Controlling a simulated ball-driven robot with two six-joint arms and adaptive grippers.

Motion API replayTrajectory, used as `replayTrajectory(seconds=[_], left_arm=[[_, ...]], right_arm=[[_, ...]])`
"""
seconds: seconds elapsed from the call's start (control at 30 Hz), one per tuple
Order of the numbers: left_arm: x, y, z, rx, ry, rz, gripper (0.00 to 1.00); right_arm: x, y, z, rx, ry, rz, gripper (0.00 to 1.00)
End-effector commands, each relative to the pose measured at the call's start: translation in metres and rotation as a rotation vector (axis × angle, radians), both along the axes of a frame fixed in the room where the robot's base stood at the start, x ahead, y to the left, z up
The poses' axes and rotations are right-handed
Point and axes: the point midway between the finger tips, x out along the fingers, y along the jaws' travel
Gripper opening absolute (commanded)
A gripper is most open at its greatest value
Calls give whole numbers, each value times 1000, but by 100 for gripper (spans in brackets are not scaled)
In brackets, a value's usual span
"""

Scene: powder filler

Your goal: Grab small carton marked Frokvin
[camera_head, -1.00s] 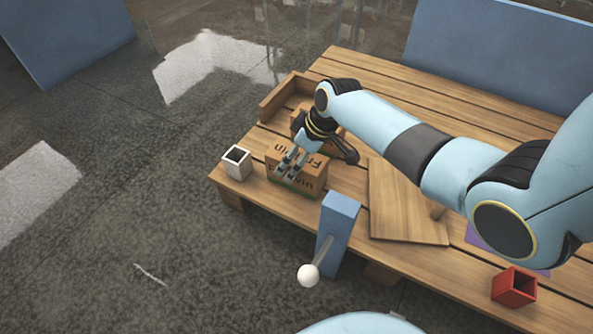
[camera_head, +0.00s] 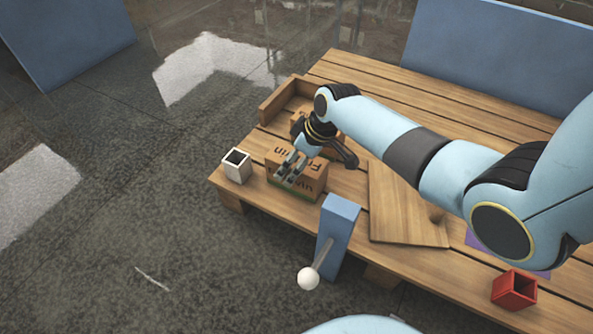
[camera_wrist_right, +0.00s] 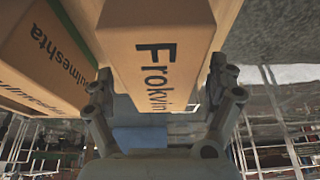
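The small carton marked Frokvin (camera_head: 312,165) is a brown box near the front left of the wooden table, partly covered by my right gripper. In the right wrist view the carton (camera_wrist_right: 155,50) fills the middle, its lettering facing the camera. My right gripper (camera_head: 286,172) reaches over it from above. In the wrist view its two fingers (camera_wrist_right: 160,85) stand apart on either side of the carton, close to its sides; firm contact cannot be made out. My left gripper is not in view.
Another carton, its lettering ending in "lmeshta" (camera_wrist_right: 40,45), is close beside it on the left in the wrist view. A white open box (camera_head: 236,168), a blue block with a white-knobbed lever (camera_head: 338,215) and a red open box (camera_head: 514,291) are nearby.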

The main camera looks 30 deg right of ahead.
Motion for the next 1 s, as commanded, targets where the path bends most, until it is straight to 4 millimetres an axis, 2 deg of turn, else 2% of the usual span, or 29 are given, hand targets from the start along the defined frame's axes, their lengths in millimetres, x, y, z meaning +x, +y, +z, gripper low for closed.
replayTrajectory(seconds=[0.07, 0.6, 1.0], left_arm=[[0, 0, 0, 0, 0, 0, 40], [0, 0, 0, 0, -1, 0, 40], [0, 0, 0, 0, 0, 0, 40]], right_arm=[[0, 0, 0, 0, 0, 0, 82], [0, 0, 0, 0, 0, 0, 11], [1, 0, 6, 0, -2, 1, 9]])
